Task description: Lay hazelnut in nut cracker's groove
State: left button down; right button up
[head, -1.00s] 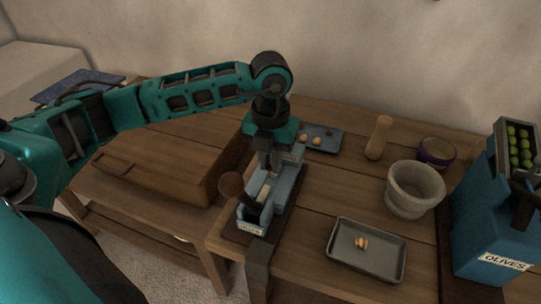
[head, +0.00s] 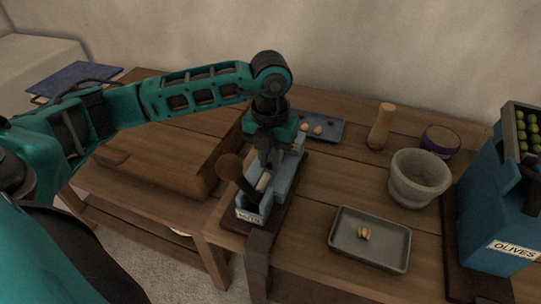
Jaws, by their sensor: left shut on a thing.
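The blue-grey nut cracker (head: 284,186) stands on a dark base near the table's front edge, with a label on its front and a lever with a round brown knob (head: 230,167). My left gripper (head: 266,158) points down over the middle of the nut cracker, low and close to its groove. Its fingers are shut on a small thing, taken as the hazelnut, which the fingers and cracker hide. The groove is mostly hidden too. I cannot tell whether the nut touches it. My right gripper is not in view.
Behind the cracker is a blue-grey tray (head: 336,135) with several nuts. To the right are a wooden pestle (head: 380,126), a stone mortar (head: 419,178), a purple-banded bowl (head: 441,140), a grey tray (head: 345,246) with nut pieces, and the blue olive machine (head: 487,220). A wooden case (head: 165,170) lies left.

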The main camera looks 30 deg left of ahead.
pick_arm(q)
jog(key=shift+s+f, duration=0.25)
jog(key=shift+f, duration=0.05)
jog(key=c, duration=1.4)
grip_release()
jog(key=shift+w, duration=0.1)
jog(key=o, duration=0.4)
jog(key=shift+r, duration=0.1)
jog(key=shift+w, duration=0.1)
jog(key=shift+r, duration=0.15)
notch_tip(320, 180, up, 13)
jog(key=shift+f+p, duration=0.15)
jog(key=shift+p, duration=0.3)
